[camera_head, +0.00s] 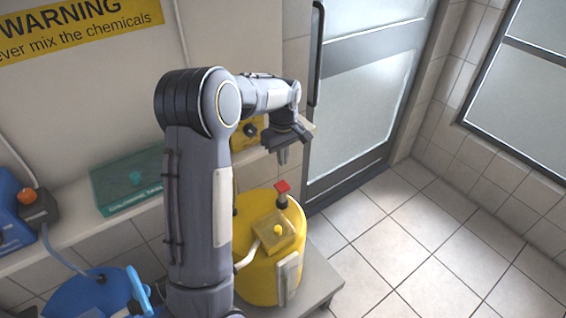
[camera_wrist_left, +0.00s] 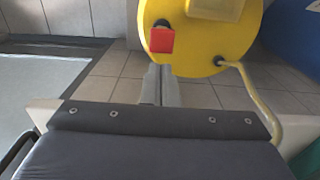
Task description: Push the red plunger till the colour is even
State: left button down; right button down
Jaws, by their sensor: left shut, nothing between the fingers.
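The red plunger (camera_head: 282,187) is a square red knob on a dark stem, standing up from the top of a yellow tank (camera_head: 257,284). In the left wrist view the red plunger (camera_wrist_left: 161,40) shows near the rim of the yellow tank (camera_wrist_left: 215,55). My left gripper (camera_head: 283,157) points down above the red plunger, apart from it. It is shut and empty; its fingers also show in the left wrist view (camera_wrist_left: 162,88). A pale upright strip (camera_head: 289,277) is on the tank's front; I cannot make out its colour evenness. My right gripper is not in view.
A yellow box (camera_head: 274,232) with a pipe sits on the tank top, close to the plunger. A wall shelf (camera_head: 75,225) holds a green box (camera_head: 128,185) and a yellow unit (camera_head: 247,132). A blue tank (camera_head: 90,297) stands left. Tiled floor at the right is clear.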

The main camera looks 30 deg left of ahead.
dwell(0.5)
pick_arm(q)
notch_tip(320, 180, up, 5)
jog(key=b, duration=0.1)
send_over(282, 186)
jog(key=shift+f, duration=0.1)
jog(key=shift+a, duration=0.1)
notch_tip(282, 186, down, 14)
jog(key=shift+f+p, duration=0.1)
jog(key=shift+p, duration=0.5)
